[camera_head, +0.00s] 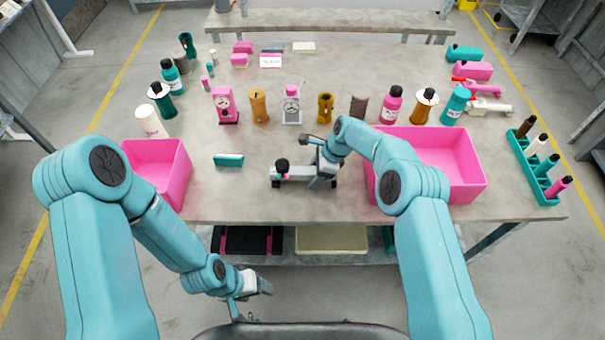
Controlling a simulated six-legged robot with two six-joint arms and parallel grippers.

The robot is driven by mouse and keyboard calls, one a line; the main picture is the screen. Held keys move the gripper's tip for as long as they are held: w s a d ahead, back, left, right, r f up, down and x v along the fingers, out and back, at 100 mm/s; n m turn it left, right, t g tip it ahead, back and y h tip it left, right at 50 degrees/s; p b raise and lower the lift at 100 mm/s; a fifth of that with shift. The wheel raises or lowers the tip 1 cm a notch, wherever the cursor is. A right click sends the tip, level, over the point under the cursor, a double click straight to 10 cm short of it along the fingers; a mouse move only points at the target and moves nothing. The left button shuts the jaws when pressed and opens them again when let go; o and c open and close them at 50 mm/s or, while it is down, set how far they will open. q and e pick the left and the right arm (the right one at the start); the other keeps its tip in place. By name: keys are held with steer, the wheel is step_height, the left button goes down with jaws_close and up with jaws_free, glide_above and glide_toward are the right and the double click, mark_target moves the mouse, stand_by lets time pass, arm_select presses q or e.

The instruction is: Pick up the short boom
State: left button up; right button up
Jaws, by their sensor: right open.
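A short light-grey bar (294,171) with dark ends and a black knob lies on the table in front of me, between the two pink bins; it looks like the short boom, though I cannot be sure. My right gripper (311,152) is open at the right part of this bar, partly covering it. I cannot tell whether its fingers touch the bar. My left gripper (245,300) hangs low in front of the table's front edge, away from the bar; its jaws are too small to read.
Pink bins stand left (158,172) and right (455,163). A teal block (229,160) lies left of the bar. Behind stand pink and white gauges, brown cylinders and several bottles. A teal rack (535,168) holds several tubes at the right edge.

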steer(key=shift+w, duration=0.1)
jaws_close()
step_height(320, 180, up, 10)
stand_by(0.3)
steer(key=shift+f, duration=0.2)
steer(key=shift+f+b, duration=3.45)
steer(key=shift+f, duration=1.35)
